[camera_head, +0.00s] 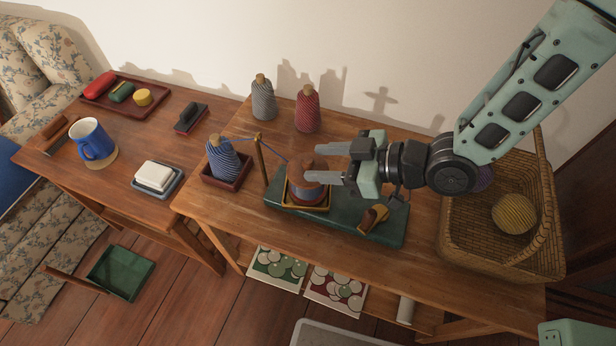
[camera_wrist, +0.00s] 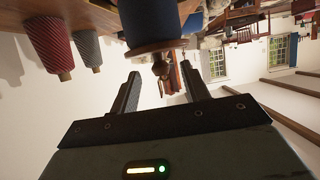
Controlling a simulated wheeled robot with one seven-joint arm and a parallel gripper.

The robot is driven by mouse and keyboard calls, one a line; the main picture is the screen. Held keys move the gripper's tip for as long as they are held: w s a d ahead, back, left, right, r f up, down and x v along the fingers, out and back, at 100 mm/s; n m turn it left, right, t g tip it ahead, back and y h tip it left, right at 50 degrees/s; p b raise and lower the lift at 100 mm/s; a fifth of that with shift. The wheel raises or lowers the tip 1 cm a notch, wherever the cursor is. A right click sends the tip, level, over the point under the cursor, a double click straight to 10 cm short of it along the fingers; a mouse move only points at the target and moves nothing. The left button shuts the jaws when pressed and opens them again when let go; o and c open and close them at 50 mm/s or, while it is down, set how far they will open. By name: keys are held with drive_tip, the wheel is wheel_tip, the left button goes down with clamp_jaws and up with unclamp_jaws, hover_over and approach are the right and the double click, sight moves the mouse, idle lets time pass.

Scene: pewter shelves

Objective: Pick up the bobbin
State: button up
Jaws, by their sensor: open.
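The bobbin (camera_head: 308,192), wound with dark blue thread between brown ends, stands upright in a yellow-rimmed square holder on a green winder base (camera_head: 384,232). My gripper (camera_head: 322,163) is open and empty, reaching in from the right. Its fingers are close to the bobbin's top and partly cover it in the head view.
A blue cone (camera_head: 223,160) stands in a tray on the left, its thread running over a wooden post (camera_head: 261,160) towards the bobbin. Grey (camera_head: 263,99) and red (camera_head: 307,110) cones stand behind. A wooden piece (camera_head: 374,217) lies front right; a wicker basket (camera_head: 470,240) stands right.

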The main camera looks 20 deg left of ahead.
drive_tip(key=x, duration=0.5)
drive_tip(key=shift+a+r, duration=0.15)
drive_tip(key=shift+r, duration=0.1)
drive_tip(key=shift+c, duration=0.4)
clamp_jaws()
